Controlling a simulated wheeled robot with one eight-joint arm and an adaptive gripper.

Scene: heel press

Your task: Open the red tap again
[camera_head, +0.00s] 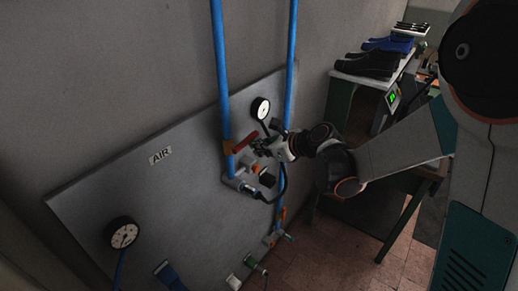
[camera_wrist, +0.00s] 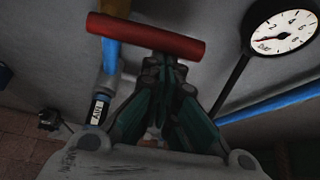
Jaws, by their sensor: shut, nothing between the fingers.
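The red tap (camera_head: 245,142) is a lever handle on a brass valve (camera_head: 228,147) on the left blue pipe. The lever points away from the pipe to the right and slightly up, across the pipe's line. In the wrist view the red lever (camera_wrist: 150,36) lies across the top, just beyond my fingertips. My gripper (camera_head: 262,147) is beside the lever's right side, its fingers shut and empty. In the wrist view the gripper (camera_wrist: 165,68) partly covers the space below the lever. I cannot tell whether the fingertips touch it.
A grey panel (camera_head: 90,205) marked AIR carries a gauge (camera_head: 261,108) above my gripper and another gauge (camera_head: 122,233) lower left. A second blue pipe (camera_head: 291,60) runs close on the right. Fittings and a black hose sit just below. A bench (camera_head: 365,78) with shoes stands behind right.

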